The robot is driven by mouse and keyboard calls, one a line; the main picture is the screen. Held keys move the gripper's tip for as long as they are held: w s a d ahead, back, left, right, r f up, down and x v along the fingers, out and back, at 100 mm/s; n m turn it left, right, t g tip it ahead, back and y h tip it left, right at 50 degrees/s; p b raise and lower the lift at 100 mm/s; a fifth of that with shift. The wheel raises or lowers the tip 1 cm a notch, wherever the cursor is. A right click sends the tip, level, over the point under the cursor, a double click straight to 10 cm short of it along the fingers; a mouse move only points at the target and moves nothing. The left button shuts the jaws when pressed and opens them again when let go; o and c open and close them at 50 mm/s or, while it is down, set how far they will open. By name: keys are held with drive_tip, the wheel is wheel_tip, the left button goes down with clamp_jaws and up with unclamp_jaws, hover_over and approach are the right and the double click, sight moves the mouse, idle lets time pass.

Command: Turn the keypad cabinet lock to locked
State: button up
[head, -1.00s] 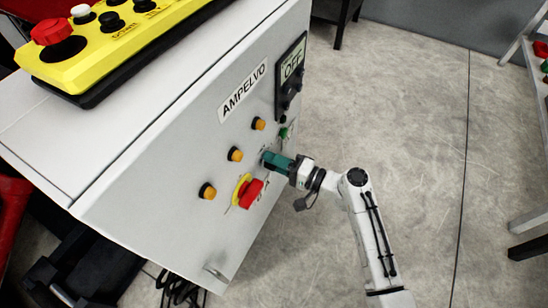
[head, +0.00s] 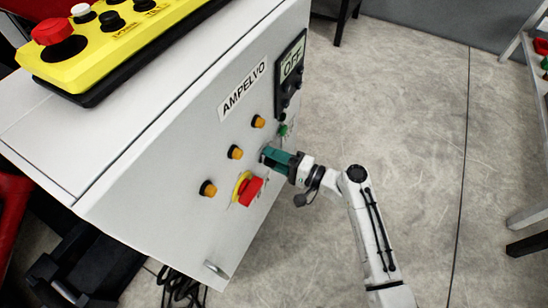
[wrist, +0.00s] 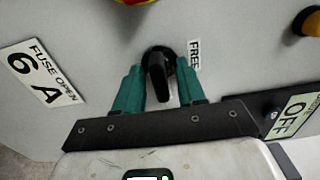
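A black knob (wrist: 158,75) sits on the grey cabinet front in the wrist view, with a label reading FREE (wrist: 194,56) at its right. No label in view names it as the keypad cabinet lock. My gripper (wrist: 157,84) has green fingers, one on each side of the knob, with small gaps beside it. In the head view my gripper (head: 267,155) is at the cabinet front (head: 150,215), and its fingers stand apart. The knob is largely hidden behind them there.
A red rotary switch on a yellow plate (head: 248,190) is just below my gripper. Several orange buttons (head: 235,152) run along the panel at the left. A display reading OFF (head: 291,66) is above. A yellow control box (head: 110,40) lies on top. Open floor is at the right.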

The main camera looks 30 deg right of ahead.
drive_tip(key=shift+s, duration=0.1)
drive_tip(key=v, duration=1)
drive_tip(key=shift+s+d+p, duration=0.2)
drive_tip(key=shift+s+p, duration=0.05)
drive_tip(key=shift+p, duration=0.05)
drive_tip(key=s+a+f+n+g+h, duration=0.2)
drive_tip(key=s+f+n+g, duration=0.2)
drive_tip(key=s+g, duration=0.25)
drive_tip(key=s+a+f+n+g+h, duration=0.25)
drive_tip(key=s+n+g, duration=0.25)
drive_tip(key=s, duration=0.3)
drive_tip(key=s+d+r+n+g+h, duration=0.2)
drive_tip(key=s+d+r+h, duration=0.2)
drive_tip(key=s+d+h, duration=0.25)
wheel_tip(320, 180, up, 16)
drive_tip(key=p, duration=1.6)
drive_tip(key=shift+s+a, duration=0.3)
drive_tip(key=shift+s, duration=0.05)
